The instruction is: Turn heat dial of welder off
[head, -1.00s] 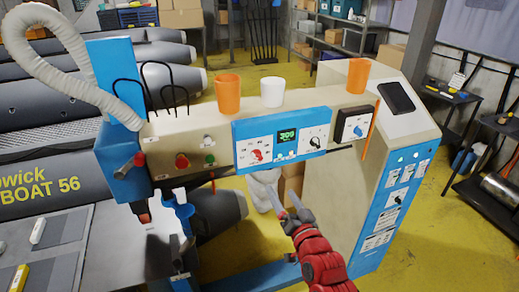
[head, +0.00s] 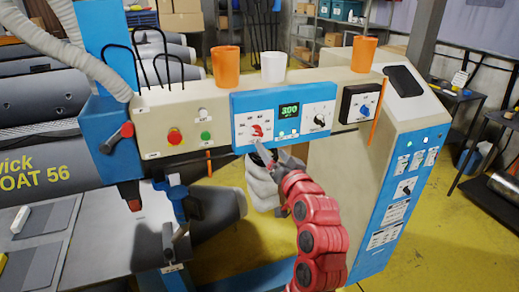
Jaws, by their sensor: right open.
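The welder (head: 205,112) is a beige machine with a blue control panel (head: 240,103) facing me in the head view. A red dial (head: 257,131) sits on a white plate at the panel's left, beside a green display (head: 289,110) that reads 300. A black knob (head: 319,119) is on the panel's right side. My right gripper (head: 268,157) is open and empty, just below the red dial and the panel's lower edge. I cannot tell whether it touches the panel. My left gripper is not in view.
Orange cups (head: 226,62) (head: 364,54) and a white cup (head: 272,67) stand on top of the welder. A red button (head: 174,138) and a green button (head: 205,135) are left of the panel. A blue knob (head: 364,110) is to its right. A grey table is at lower left.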

